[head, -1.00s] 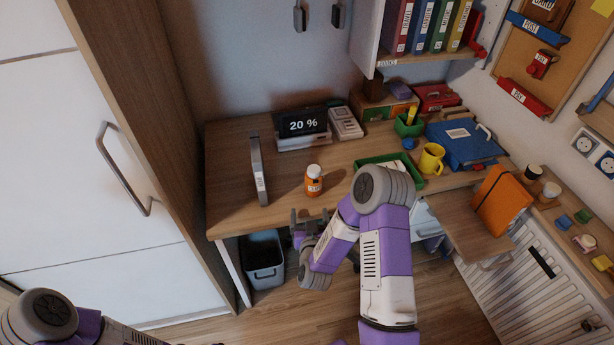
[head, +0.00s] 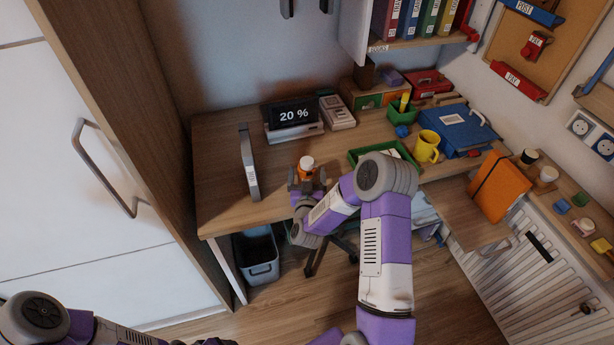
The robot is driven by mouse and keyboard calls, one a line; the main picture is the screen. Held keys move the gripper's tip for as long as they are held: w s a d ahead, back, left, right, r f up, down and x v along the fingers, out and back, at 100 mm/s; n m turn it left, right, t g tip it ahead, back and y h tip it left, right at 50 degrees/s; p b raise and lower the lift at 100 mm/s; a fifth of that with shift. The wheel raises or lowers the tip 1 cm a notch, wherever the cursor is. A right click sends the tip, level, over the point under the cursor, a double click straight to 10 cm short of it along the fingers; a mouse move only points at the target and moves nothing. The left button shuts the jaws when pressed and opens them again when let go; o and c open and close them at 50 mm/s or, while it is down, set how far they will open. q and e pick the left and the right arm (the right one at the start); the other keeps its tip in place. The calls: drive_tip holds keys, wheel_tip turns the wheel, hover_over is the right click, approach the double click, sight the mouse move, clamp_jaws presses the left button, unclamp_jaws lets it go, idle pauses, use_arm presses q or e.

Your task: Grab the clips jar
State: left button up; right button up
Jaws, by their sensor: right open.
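The clips jar, an orange jar with a white lid (head: 306,163), stands upright on the wooden desk (head: 225,150) near its front edge. My right gripper (head: 307,181) is at the jar, with its fingers open on either side of the jar's lower part. The fingers and wrist hide part of the jar, and I cannot tell whether they touch it. My left arm shows at the lower left corner, but its gripper is not in view.
A grey upright panel (head: 248,162) stands left of the jar. A display reading 20 % (head: 293,115) is behind it. A green tray (head: 362,154) and a yellow mug (head: 427,146) are to the right. A bin (head: 258,256) is under the desk.

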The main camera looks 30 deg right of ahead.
drive_tip(key=c, duration=1.2)
drive_tip(key=shift+r, duration=0.1)
